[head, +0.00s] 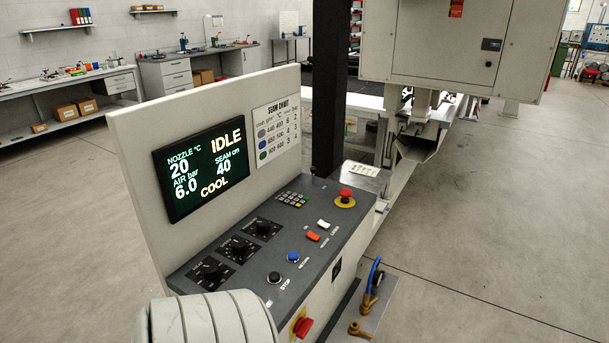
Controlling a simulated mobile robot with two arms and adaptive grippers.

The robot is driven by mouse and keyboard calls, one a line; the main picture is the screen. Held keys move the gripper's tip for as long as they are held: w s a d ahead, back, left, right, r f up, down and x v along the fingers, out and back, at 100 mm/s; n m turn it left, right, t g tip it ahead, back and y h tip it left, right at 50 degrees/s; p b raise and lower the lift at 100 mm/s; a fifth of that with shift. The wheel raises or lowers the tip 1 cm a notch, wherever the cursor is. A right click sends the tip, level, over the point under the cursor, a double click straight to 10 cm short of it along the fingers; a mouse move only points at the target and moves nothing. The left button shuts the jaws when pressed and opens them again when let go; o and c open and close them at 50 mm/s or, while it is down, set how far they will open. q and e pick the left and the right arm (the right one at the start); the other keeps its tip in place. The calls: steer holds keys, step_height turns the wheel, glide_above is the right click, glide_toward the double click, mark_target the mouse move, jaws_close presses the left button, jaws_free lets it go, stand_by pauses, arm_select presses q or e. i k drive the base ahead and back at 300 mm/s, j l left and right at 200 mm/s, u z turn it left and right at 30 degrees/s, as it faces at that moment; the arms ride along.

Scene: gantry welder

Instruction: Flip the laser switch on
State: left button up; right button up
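The control panel (225,265) slopes across the middle of the head view. Two small rocker switches sit side by side on its right part: a white one (323,224) and an orange-red one (313,236). The small label beside the white switch appears to read LASER. The label beside the orange-red one is small and seems to read HEATER. I cannot tell which way either rocker is tipped. The display (203,168) above the panel reads IDLE, nozzle 20, air 6.0, seam 40 and COOL. Neither gripper is in view.
The panel also holds a red emergency button (345,196), a keypad (291,199), black knobs (238,248), a blue button (293,257) and a black stop button (274,277). A dark post (328,90) rises behind. Open floor (490,240) lies to the right.

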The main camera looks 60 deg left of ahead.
mark_target(322, 223)
steer(key=k+j, duration=0.1)
steer(key=j, duration=0.35)
steer(key=k+j, duration=0.1)
steer(key=j, duration=0.3)
steer(key=k+j, duration=0.15)
steer(key=j, duration=0.3)
steer(key=k+j, duration=0.1)
steer(key=j, duration=0.3)
steer(key=k+j, duration=0.1)
steer(key=j, duration=0.35)
steer(key=k+j, duration=0.1)
steer(key=j, duration=0.3)
